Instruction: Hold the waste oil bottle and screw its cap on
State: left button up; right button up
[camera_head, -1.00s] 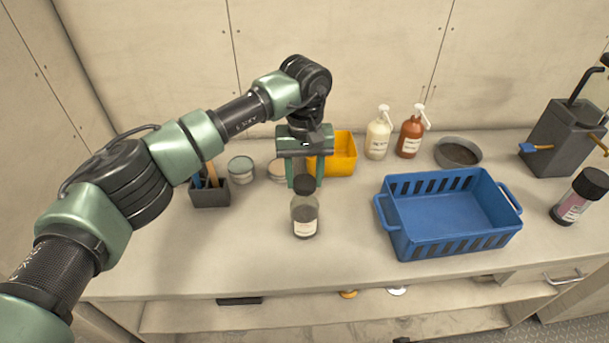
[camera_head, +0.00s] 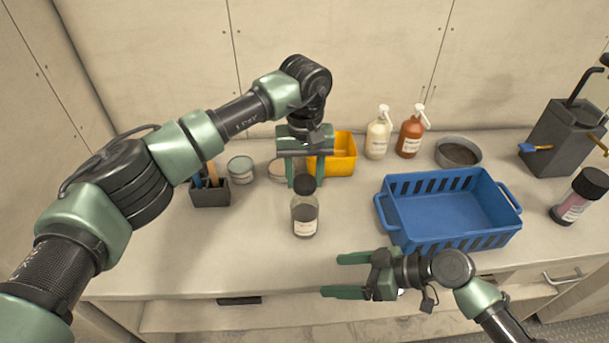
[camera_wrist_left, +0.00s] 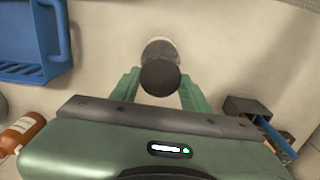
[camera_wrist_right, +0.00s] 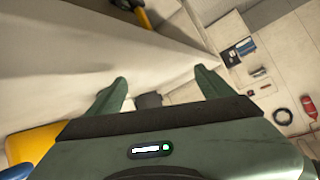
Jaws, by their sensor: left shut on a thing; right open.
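The waste oil bottle (camera_head: 305,215) is clear, with dark contents and a pale label, and stands upright on the bench. Its black cap (camera_head: 305,184) is on top; how tightly it sits cannot be told. My left gripper (camera_head: 304,182) comes from above and behind, shut on the cap. In the left wrist view the cap (camera_wrist_left: 160,76) is between the fingertips. My right gripper (camera_head: 338,275) is open and empty at the bench's front edge, in front of and right of the bottle, its fingers pointing left.
A blue crate (camera_head: 391,217) stands right of the bottle. Pump bottles (camera_head: 378,137) stand at the back. Another black-capped bottle (camera_head: 575,205) is far right. The front left bench is clear.

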aim_at(317, 222)
jog(key=w+r+t, duration=0.1)
jog(key=w, duration=0.2)
jog(key=w+r+t, duration=0.1)
jog(key=w, duration=0.3)
jog(key=w+d+n, duration=0.1)
jog(key=w, duration=0.2)
jog(key=shift+w+d+r+t+h, duration=0.1)
jog(key=shift+w+r+t+h, duration=0.3)
jog(key=shift+w+a+f, duration=0.15)
jog(key=shift+w+a, duration=0.2)
jog(key=shift+w, duration=0.05)
jog(key=x, duration=0.9)
jog(key=shift+d, duration=0.1)
jog(key=c, duration=1.1)
